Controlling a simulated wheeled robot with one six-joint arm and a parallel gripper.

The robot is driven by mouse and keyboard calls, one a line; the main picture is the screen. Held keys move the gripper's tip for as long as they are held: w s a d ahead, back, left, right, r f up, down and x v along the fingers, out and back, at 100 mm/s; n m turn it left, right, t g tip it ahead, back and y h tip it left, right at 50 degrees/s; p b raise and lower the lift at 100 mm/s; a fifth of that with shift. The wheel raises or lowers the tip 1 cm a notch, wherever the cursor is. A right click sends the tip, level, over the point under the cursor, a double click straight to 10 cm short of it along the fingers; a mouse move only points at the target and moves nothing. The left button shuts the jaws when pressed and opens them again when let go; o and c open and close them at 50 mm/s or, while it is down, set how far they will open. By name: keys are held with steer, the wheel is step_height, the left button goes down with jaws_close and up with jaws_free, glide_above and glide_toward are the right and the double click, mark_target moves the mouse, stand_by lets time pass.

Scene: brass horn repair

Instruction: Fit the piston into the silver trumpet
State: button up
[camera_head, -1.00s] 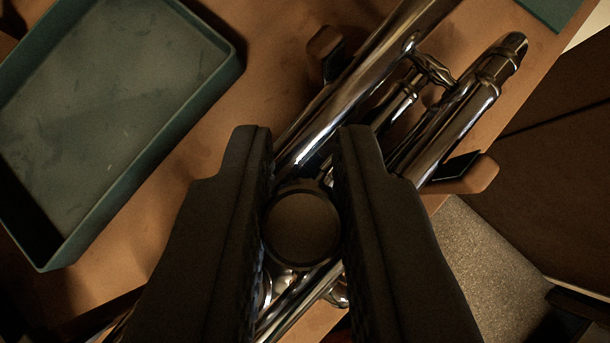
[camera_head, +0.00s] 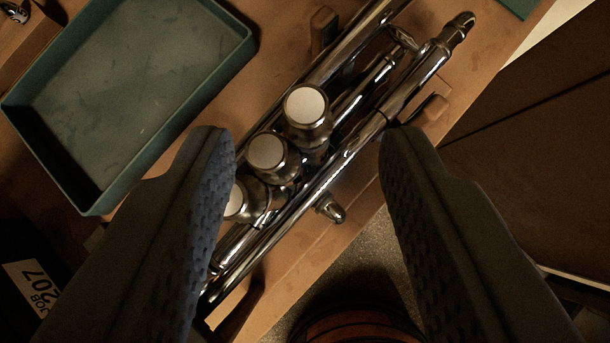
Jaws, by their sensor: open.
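The silver trumpet (camera_head: 413,84) lies diagonally across the wooden bench, from lower left to upper right. Three pale round valve tops show in a row: the upper right one (camera_head: 306,105), the middle one (camera_head: 267,151) and the lower left one (camera_head: 235,200), partly hidden by my left finger. The upper right one looks largest. No loose piston shows; I cannot tell which top belongs to the piston. My gripper (camera_head: 308,142) is wide open and empty, with its fingers on either side of the view and the trumpet beyond them.
An empty green tray (camera_head: 237,52) lies at upper left. Wooden supports (camera_head: 323,28) (camera_head: 432,112) stand beside the trumpet. The bench edge runs along the trumpet's right side, with a round wooden object (camera_head: 350,325) below. A label (camera_head: 28,283) shows at lower left.

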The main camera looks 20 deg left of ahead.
steer(key=v, duration=1.1)
steer(key=shift+w+a, duration=0.1)
